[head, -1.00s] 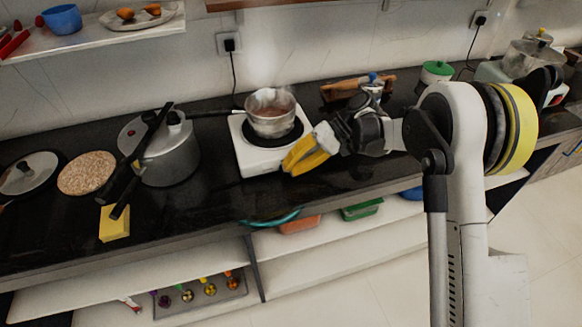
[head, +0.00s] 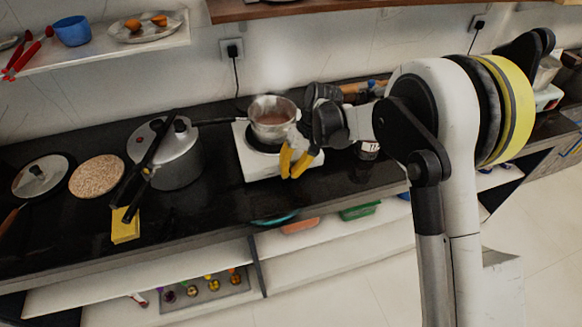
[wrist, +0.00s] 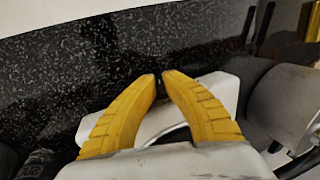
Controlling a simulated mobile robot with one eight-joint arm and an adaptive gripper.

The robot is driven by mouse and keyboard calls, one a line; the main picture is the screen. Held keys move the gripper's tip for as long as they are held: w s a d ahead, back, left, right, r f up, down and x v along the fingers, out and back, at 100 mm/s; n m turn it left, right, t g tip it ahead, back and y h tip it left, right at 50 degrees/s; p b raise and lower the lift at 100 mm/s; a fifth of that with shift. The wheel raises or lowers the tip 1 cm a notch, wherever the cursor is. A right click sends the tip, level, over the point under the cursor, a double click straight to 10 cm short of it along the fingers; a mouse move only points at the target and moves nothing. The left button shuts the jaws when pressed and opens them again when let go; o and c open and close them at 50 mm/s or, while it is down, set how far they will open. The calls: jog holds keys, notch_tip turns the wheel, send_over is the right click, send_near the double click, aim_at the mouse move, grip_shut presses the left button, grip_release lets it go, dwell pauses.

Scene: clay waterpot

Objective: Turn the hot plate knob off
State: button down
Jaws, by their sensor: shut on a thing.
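The white hot plate (head: 249,167) stands on the black counter, with a steaming metal saucepan (head: 272,126) on its dark burner. My gripper (head: 293,173) is at the hot plate's front right, yellow fingers pointing down. In the wrist view, the yellow fingertips (wrist: 161,77) close around a small dark knob (wrist: 158,83) at the edge of the white hot plate (wrist: 222,88). Most of the knob is hidden between the fingertips, so its turn position cannot be read. The head view does not show the knob clearly.
A pressure cooker (head: 175,160), a yellow sponge (head: 125,226), a round cork-like mat (head: 97,176) and a lidded pan (head: 41,176) stand to the left. A jar (head: 368,149) is right of my gripper. The counter's front strip is mostly clear.

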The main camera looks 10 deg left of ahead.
jog(key=shift+a+t+h+p, duration=0.25)
jog(key=shift+t+h, duration=0.2)
jog(key=shift+h, duration=0.25)
jog(key=shift+a+t+h+p, duration=0.1)
jog(key=shift+t+h+p, duration=0.1)
jog(key=shift+t+h, duration=0.4)
jog(key=shift+h, duration=0.3)
jog(key=c, duration=1.5)
grip_release()
jog(key=shift+f, duration=0.1)
notch_tip(320, 180, up, 12)
